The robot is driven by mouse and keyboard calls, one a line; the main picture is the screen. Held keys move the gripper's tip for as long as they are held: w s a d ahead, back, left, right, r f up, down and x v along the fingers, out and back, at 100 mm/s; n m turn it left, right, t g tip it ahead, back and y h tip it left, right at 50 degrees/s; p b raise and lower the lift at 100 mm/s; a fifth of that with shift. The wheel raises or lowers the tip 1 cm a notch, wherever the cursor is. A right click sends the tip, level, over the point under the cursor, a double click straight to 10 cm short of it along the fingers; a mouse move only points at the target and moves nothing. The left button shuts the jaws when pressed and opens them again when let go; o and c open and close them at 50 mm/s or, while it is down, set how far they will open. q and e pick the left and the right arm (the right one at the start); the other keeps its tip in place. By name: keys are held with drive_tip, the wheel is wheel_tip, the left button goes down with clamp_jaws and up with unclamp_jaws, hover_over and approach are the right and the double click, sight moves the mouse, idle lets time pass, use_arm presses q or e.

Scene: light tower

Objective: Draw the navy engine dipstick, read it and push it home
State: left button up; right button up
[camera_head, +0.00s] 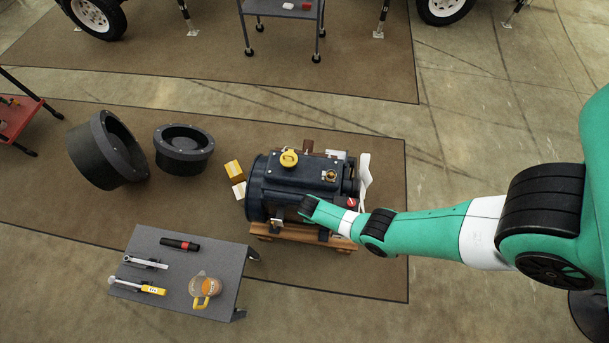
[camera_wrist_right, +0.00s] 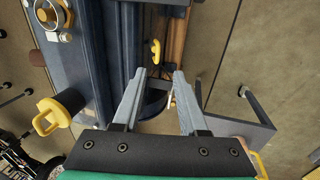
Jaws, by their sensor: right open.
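The navy engine (camera_head: 288,180) sits on a wooden pallet in the head view. Its dark blue side also fills the left of the right wrist view (camera_wrist_right: 90,60). A yellow loop handle (camera_wrist_right: 155,52), which looks like the dipstick's, shows beside the engine's side in the wrist view. My right gripper (camera_wrist_right: 160,75) is open and empty, its fingertips pointing toward that loop and apart from it. In the head view my right arm reaches the engine's near side and hides the loop; its fingers cannot be made out. My left gripper is not in view.
A yellow cap (camera_head: 289,158) stands on the engine top. A grey table (camera_head: 215,255) at the front left holds a jug (camera_head: 204,288), a red-black tool (camera_head: 180,244) and other tools. Black round tubs (camera_head: 183,148) and yellow boxes (camera_head: 234,169) lie left of the engine.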

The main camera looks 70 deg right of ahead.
use_arm(q)
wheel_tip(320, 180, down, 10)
drive_tip(key=b, duration=1.1)
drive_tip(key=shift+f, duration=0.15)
use_arm(e)
drive_tip(key=x, duration=1.1)
drive_tip(key=shift+w, duration=0.15)
drive_tip(key=shift+d+r, duration=0.1)
clamp_jaws()
